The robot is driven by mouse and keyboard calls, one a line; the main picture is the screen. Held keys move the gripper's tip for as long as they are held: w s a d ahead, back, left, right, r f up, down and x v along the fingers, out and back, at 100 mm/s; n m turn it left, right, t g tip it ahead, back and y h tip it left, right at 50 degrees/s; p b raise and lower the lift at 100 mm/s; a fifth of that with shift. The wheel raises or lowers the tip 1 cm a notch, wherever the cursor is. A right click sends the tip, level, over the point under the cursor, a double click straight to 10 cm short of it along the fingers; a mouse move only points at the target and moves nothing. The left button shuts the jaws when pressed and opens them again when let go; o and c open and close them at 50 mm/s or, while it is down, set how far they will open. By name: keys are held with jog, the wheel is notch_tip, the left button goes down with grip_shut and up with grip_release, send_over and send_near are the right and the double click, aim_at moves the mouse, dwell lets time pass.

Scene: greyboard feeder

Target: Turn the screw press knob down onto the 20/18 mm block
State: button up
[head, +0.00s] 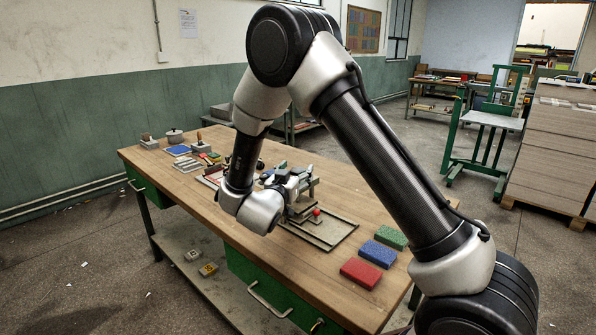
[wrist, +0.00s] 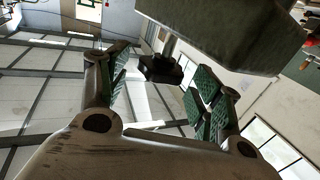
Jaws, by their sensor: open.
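The screw press (head: 303,190), a small grey-green frame, stands on the bench, partly hidden behind my arm and gripper. My gripper (head: 285,183) is at the press, on its left side. In the wrist view my gripper (wrist: 160,78) is open, its green ribbed pads wide apart. A dark part on a short stem (wrist: 160,66) shows between and beyond the fingers, beside a large grey-green beam (wrist: 225,30). I see no contact with the pads. I cannot tell whether the dark part is the knob. I cannot make out the 20/18 mm block.
A red ball (head: 316,212) shows low at the press, above a flat green-edged tray (head: 335,237). Red (head: 361,273), blue (head: 378,254) and green (head: 390,237) blocks lie to the right. Several small tools and blocks lie at the bench's far left. The bench's front left is clear.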

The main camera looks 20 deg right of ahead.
jog(key=shift+x, duration=1.1)
jog(key=c, duration=1)
jog(key=shift+m+g+h, duration=0.8)
jog(key=shift+h, duration=0.2)
jog(key=shift+c, duration=0.2)
jog(key=o, duration=1)
jog(key=shift+o, duration=0.2)
jog(key=v, duration=1.2)
